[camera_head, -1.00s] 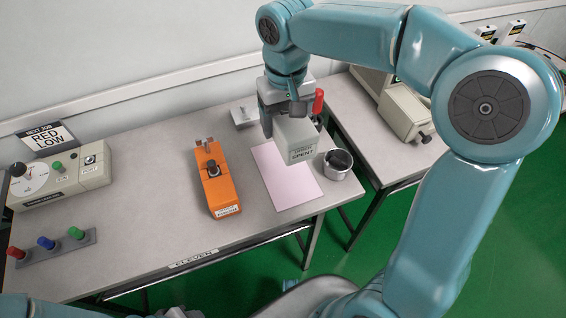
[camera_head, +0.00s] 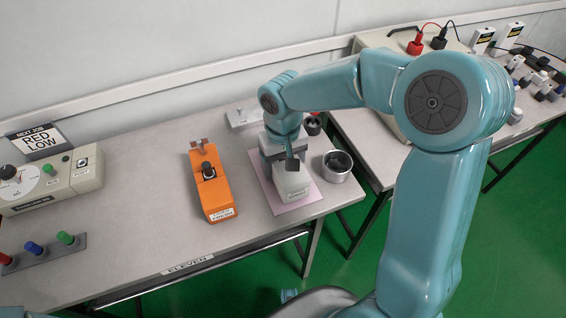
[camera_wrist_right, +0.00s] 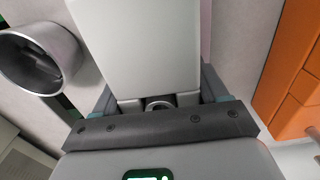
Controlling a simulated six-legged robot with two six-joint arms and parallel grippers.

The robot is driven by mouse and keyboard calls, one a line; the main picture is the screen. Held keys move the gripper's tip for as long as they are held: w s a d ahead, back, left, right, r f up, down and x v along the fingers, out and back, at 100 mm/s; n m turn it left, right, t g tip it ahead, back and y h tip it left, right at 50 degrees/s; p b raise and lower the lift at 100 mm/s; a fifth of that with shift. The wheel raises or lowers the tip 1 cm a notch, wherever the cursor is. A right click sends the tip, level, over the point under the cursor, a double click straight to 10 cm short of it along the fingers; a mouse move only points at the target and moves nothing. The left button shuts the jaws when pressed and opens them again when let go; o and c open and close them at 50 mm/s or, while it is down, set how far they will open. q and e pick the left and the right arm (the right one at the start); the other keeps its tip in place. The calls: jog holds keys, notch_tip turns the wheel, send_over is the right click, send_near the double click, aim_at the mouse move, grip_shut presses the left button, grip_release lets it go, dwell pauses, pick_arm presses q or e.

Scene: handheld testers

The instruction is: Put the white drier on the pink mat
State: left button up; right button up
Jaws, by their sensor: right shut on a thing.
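The white drier (camera_head: 292,186), a pale box with a small label on its near end, is over the pink mat (camera_head: 263,182). Mat shows around it on several sides; I cannot tell whether the drier touches it. My right gripper (camera_head: 287,160) is shut on the drier from above. In the right wrist view the drier (camera_wrist_right: 140,45) lies between the fingers and hides much of the mat. My left gripper is not in view.
An orange device (camera_head: 210,184) stands left of the mat. A metal cup (camera_head: 337,167) stands close on its right. A grey bracket (camera_head: 243,118) is behind. A control box (camera_head: 52,182) and a strip of coloured knobs (camera_head: 42,252) are at the left. Bare table lies between.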

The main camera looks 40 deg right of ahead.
jog(key=shift+f, duration=0.1)
jog(key=shift+f, duration=0.15)
jog(key=o, duration=1.3)
jog(key=shift+r, duration=0.3)
notch_tip(320, 180, up, 12)
jog(key=shift+f+p, duration=0.1)
jog(key=shift+p, duration=1.1)
jog(key=shift+s, duration=0.1)
